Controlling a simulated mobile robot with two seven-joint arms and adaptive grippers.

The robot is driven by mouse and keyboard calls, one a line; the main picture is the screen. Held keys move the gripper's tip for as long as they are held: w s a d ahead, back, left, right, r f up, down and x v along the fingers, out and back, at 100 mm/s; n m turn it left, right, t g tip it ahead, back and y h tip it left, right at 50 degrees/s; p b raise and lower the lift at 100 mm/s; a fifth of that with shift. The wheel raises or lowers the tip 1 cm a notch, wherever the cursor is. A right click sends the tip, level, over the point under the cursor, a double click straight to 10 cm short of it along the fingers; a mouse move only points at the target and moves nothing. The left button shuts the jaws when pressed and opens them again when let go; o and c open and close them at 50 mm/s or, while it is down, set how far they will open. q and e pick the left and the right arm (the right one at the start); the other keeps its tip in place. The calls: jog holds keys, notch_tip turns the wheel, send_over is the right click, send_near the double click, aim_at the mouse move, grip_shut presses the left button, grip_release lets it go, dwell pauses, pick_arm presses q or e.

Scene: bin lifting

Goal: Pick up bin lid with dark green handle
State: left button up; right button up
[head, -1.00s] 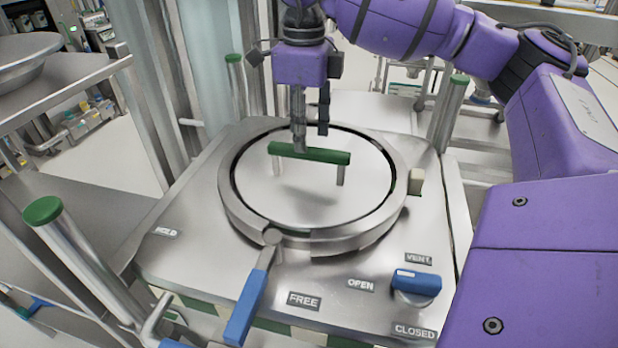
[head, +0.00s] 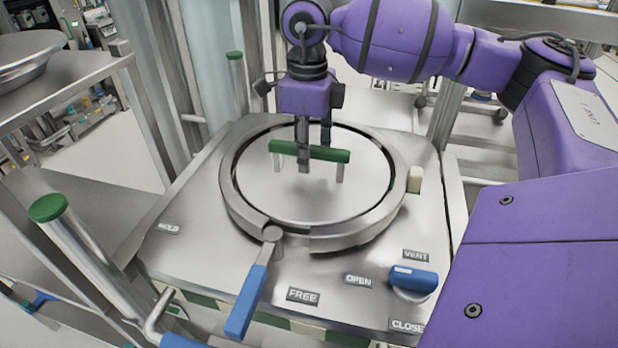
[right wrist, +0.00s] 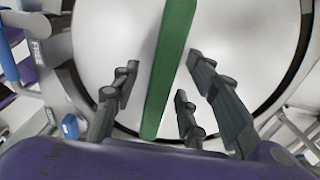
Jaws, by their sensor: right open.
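The round metal bin lid (head: 270,205) lies flat inside its ring on the steel top. Its dark green handle (head: 332,154) is a bar raised on two posts. My right gripper (head: 310,160) points down over the handle, with one finger in front of the bar and the other behind it. In the right wrist view, the open fingers (right wrist: 155,105) stand on both sides of the green handle (right wrist: 170,70), with gaps showing between them and the bar. The lid (right wrist: 125,30) fills the background there. My left gripper is not in view.
A blue-handled lever (head: 247,300) at the ring's front stands by the FREE label (head: 302,295). A blue knob (head: 415,280) sits front right near the VENT, OPEN and CLOSED labels. Green-capped posts (head: 48,207) rise around the station. A shelf with a metal bowl (head: 25,55) stands left.

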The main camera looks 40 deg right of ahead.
jog(key=shift+f, duration=0.1)
jog(key=shift+c, duration=0.3)
grip_shut()
dwell(0.4)
